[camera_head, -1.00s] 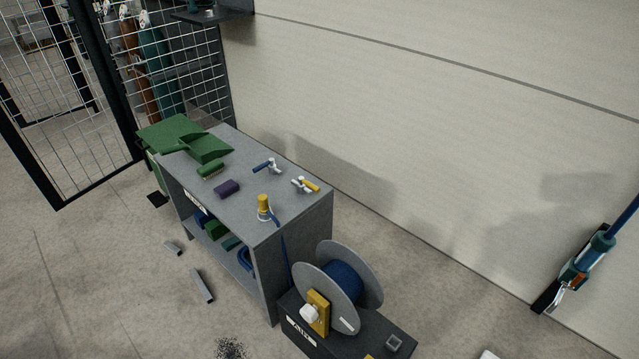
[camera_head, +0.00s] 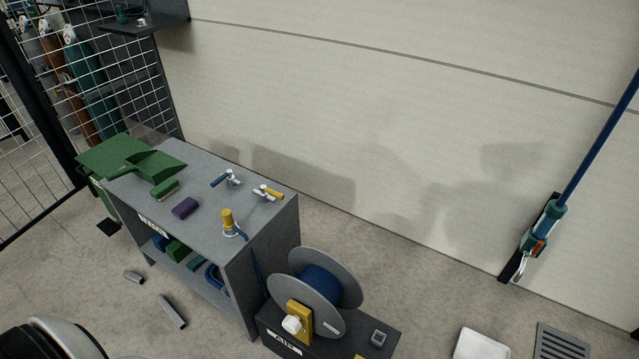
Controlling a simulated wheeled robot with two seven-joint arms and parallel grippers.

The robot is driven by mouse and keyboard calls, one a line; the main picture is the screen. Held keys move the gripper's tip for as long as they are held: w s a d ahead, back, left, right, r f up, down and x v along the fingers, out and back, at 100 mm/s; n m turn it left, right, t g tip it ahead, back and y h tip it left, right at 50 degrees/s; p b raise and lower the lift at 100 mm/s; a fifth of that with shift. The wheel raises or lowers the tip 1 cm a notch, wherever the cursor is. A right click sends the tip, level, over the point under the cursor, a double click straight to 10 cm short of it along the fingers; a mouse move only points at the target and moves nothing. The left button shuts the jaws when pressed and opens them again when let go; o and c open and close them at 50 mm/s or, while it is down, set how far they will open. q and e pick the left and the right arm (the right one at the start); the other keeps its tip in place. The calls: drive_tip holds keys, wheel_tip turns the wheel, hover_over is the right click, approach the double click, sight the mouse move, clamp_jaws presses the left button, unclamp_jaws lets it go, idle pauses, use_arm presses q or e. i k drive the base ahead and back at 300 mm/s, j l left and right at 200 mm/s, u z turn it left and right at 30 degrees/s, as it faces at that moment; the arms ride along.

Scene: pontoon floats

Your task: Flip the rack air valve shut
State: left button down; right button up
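No label marks the rack air valve. On the grey rack's top (camera_head: 196,200) lie a small valve with a blue handle (camera_head: 228,179) and one with a yellow handle (camera_head: 266,193). A yellow-topped fitting (camera_head: 229,222) stands at the front corner, with a blue hose running down from it. At the right, a blue pipe (camera_head: 590,160) meets a teal body (camera_head: 543,222) on a black wall plate, with an orange part and a silver lever-like piece (camera_head: 520,266); its setting is too small to read. Neither of my grippers is in view.
A hose reel (camera_head: 343,271) stands on a dark box in front of the rack. A green dustpan (camera_head: 150,163), brush and purple block lie on the rack. Grey offcuts (camera_head: 171,311) lie on the floor. A white tray (camera_head: 481,346) and floor grate (camera_head: 560,343) are at lower right.

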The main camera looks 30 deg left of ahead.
sight(262, 189)
drive_tip(key=j+z, duration=0.15)
drive_tip(key=j, duration=0.25)
drive_tip(key=k+j+z, duration=0.15)
drive_tip(key=j, duration=0.25)
drive_tip(key=j+z, duration=0.2)
drive_tip(key=j, duration=0.2)
drive_tip(key=k+j+z, duration=0.15)
drive_tip(key=j, duration=0.25)
drive_tip(key=k+j, duration=0.15)
drive_tip(key=j, duration=0.2)
